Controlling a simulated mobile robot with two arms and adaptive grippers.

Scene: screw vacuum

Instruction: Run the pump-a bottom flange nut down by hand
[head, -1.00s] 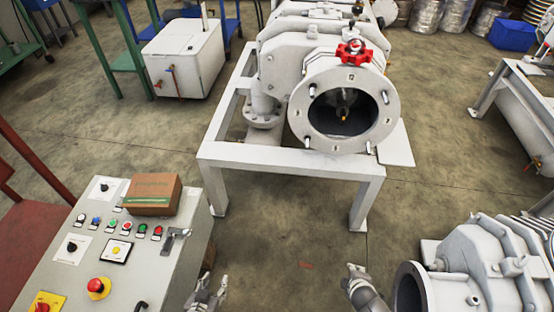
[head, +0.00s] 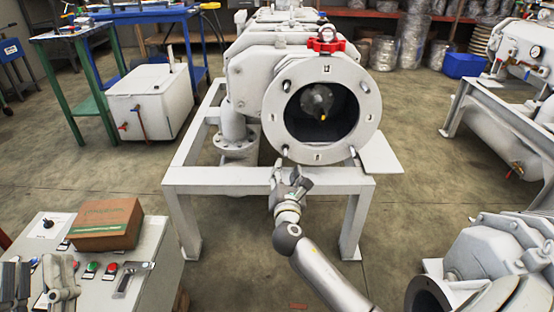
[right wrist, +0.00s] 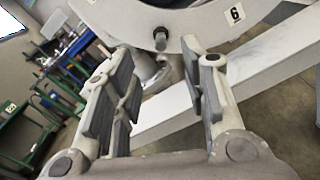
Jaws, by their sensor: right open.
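Pump-a's large round grey flange (head: 269,125) faces me in the middle of the head view, with studs around its rim and a dark opening. In the right wrist view, a short dark-tipped stud or nut (right wrist: 160,38) sticks out of the flange edge (right wrist: 122,17). I cannot tell the nut from the stud there. My right gripper (head: 290,178) is just below the flange's lower left edge. In its wrist view its fingers (right wrist: 163,85) are apart and empty, with the stud ahead between and above them. My left gripper (head: 60,278) is above the control box, its jaw state unclear.
The pump stands on a white frame (head: 205,180). A control box (head: 150,260) with buttons and a cardboard box (head: 105,225) is at lower left. Another grey machine (head: 490,255) is at lower right. Floor is clear between them.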

